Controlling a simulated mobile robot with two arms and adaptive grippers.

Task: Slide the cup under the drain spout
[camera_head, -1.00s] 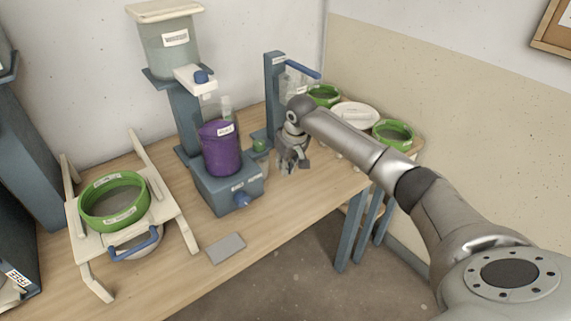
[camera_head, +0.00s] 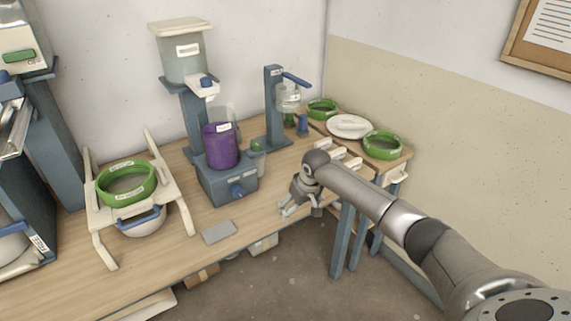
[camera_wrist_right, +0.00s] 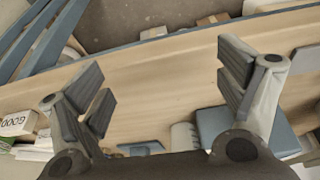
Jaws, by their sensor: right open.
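A purple bucket (camera_head: 221,150) sits on that base. A whitish cylinder (camera_wrist_right: 184,136), probably the cup, lies beyond the fingers.
A grey flat plate (camera_head: 218,232) lies in front of the base. A blue lever stand (camera_head: 273,105) is behind the cup. A white rack with a green ring (camera_head: 126,184) stands left. Green rings and a white plate (camera_head: 349,126) are at the back right.

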